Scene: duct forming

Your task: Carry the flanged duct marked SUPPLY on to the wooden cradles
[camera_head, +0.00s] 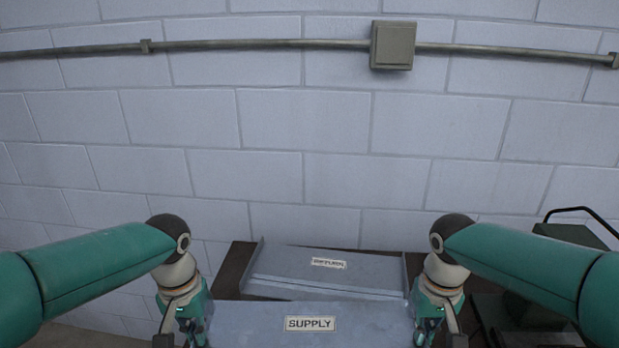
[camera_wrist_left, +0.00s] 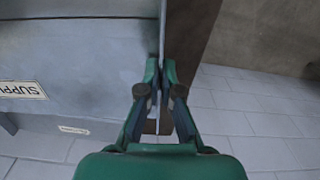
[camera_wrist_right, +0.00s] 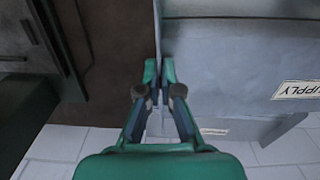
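The grey sheet-metal duct (camera_head: 370,325) with the SUPPLY label (camera_head: 310,324) lies level across the bottom of the head view, between my grippers. It also shows in the left wrist view (camera_wrist_left: 90,50) and the right wrist view (camera_wrist_right: 225,60). My left gripper (camera_wrist_left: 160,78) is shut on the thin flange at its left end. My right gripper (camera_wrist_right: 160,78) is shut on the flange at its right end. The duct's near side is cut off in the head view, and I cannot tell whether its underside touches the table. No wooden cradles are recognisable.
A second flanged duct (camera_head: 325,268), its label too blurred to read surely, lies behind on a dark brown table (camera_head: 232,268). A dark green machine with a handle (camera_head: 580,234) stands at the right. A block wall with a conduit (camera_head: 250,45) closes the back.

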